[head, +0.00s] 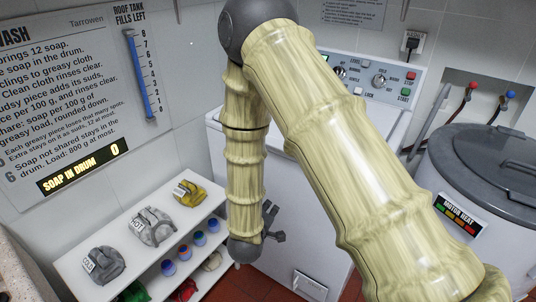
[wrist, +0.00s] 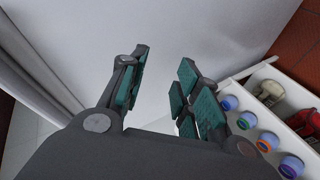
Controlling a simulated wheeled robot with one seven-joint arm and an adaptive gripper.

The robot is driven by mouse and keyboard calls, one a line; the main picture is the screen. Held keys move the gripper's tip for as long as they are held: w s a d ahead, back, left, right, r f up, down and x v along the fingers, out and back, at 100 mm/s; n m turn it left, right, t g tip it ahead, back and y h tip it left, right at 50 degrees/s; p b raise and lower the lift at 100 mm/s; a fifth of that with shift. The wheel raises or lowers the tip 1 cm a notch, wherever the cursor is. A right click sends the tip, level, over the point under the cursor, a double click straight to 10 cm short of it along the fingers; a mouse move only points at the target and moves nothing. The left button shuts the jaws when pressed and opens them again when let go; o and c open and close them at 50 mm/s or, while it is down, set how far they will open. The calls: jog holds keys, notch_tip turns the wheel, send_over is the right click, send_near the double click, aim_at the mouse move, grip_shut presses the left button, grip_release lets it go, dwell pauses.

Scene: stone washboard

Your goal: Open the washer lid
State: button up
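The white washer (head: 292,185) stands behind my arm in the head view, with its control panel (head: 385,76) at the back. My arm covers much of its top, so I cannot clearly see the lid; a strip of the white top (head: 378,118) shows right of the arm. My gripper (head: 273,222) hangs low beside the washer's front, below its top edge. In the wrist view my gripper (wrist: 165,85) is open, its green-padded fingers apart with nothing between them. A plain white surface, apparently the washer's side, lies beyond the fingers.
A white shelf (head: 75,270) with cloth bundles and several small jars (head: 184,252) stands left of my gripper; it also shows in the wrist view (wrist: 235,85). A grey lidded drum (head: 490,165) stands at right. Red floor (head: 262,282) shows between shelf and washer.

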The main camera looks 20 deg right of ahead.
jog(key=w+a+r+n+t+h+b, duration=0.15)
jog(key=w+r+h, duration=0.3)
jog(key=r, duration=0.45)
jog(key=g+h+b, duration=0.1)
jog(key=h+b, duration=0.1)
jog(key=h, duration=0.1)
send_near(270, 145)
jog(key=x, duration=0.9)
jog(key=shift+f, duration=0.15)
grip_shut()
